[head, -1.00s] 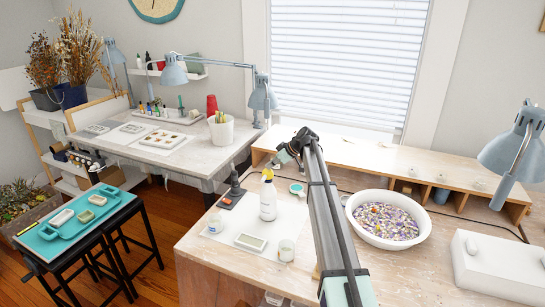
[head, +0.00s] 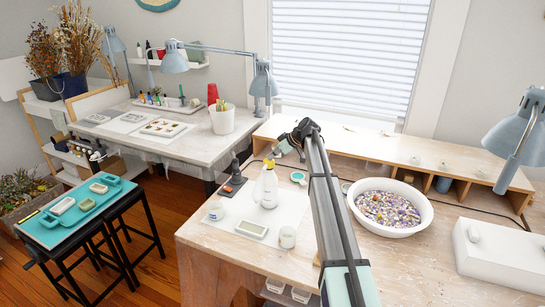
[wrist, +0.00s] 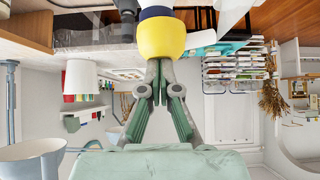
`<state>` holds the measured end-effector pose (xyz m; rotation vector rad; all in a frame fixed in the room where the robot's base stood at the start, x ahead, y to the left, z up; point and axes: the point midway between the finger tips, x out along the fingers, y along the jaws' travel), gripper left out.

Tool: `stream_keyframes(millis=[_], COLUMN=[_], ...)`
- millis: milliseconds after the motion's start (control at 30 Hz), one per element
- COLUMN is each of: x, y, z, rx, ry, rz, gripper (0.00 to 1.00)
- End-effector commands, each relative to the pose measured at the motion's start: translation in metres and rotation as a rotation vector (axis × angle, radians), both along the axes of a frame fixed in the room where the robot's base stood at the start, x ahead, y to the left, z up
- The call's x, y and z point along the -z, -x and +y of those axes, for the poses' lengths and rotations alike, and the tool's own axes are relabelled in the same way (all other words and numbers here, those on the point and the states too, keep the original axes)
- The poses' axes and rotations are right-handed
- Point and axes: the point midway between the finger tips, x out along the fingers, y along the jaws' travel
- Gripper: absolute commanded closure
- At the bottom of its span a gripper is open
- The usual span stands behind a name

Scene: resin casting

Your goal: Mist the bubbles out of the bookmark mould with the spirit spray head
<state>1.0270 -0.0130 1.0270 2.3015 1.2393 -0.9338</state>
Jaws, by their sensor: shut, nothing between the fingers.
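The spirit spray bottle (head: 265,190), clear-white with a yellow spray head (head: 269,165), stands upright on a white sheet on the near bench. The bookmark mould (head: 251,229), a pale shallow rectangle, lies in front of it; bubbles are too small to make out. My gripper (head: 273,158) is right at the spray head, just above and to its right. In the wrist view the shut, empty fingers (wrist: 159,65) point at the yellow head (wrist: 162,40), their tips touching it or very close; I cannot tell which.
A small cup (head: 287,237) stands right of the mould and a jar (head: 215,210) left of it. A dark stand (head: 234,178) is behind left. A white bowl of coloured pieces (head: 389,210) sits to the right. A wooden shelf unit (head: 400,158) runs along the back.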

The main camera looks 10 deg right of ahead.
Motion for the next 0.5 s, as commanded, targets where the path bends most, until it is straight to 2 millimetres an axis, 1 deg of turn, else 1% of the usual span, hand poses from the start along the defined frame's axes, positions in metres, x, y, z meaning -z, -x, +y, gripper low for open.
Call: stream_keyframes(millis=[33,267,367,467,500], x=[0.010,0.011,0.004,-0.009,-0.016], y=[0.003,0.004,0.004,0.005,0.005], z=[-0.001,0.000,0.000,0.000,0.001], rx=[-0.004,-0.006,-0.006,-0.005,-0.005], ry=[0.010,0.010,0.010,0.008,0.007], rz=[0.015,0.018,0.016,0.013,0.011], gripper=[1.00,1.00,1.00,1.00,1.00])
